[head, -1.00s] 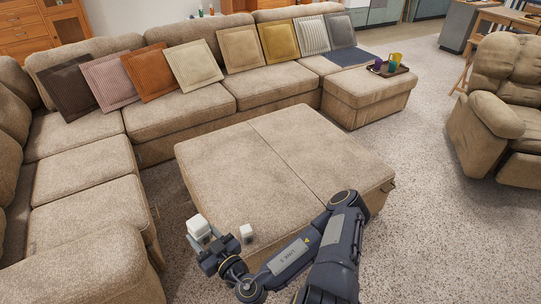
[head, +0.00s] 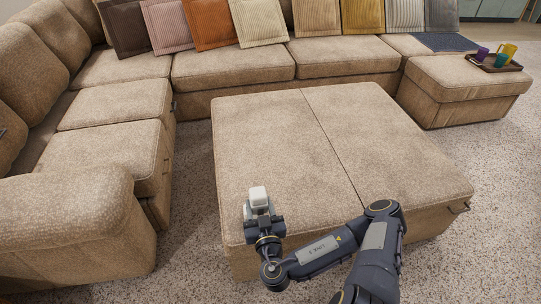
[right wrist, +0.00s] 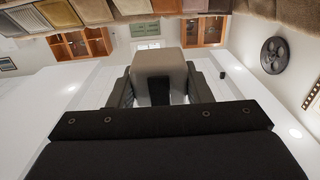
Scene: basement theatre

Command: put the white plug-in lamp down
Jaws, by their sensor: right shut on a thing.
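The white plug-in lamp (head: 258,196) is a small white block with rounded edges. My right gripper (head: 262,214) is shut on it, near the front left part of the beige ottoman (head: 290,140) in the head view. I cannot tell whether the lamp touches the ottoman top. In the right wrist view the lamp (right wrist: 158,62) sits between the two dark fingers, pale and shaded, and its far side is hidden. A small pale patch beside the gripper is too small to name. My left gripper is not in view.
The ottoman top is mostly clear. A beige sectional sofa (head: 120,150) with several cushions stands left and behind. A tray (head: 494,64) with colourful cups lies on the sofa's right end. Speckled carpet (head: 185,235) surrounds the ottoman.

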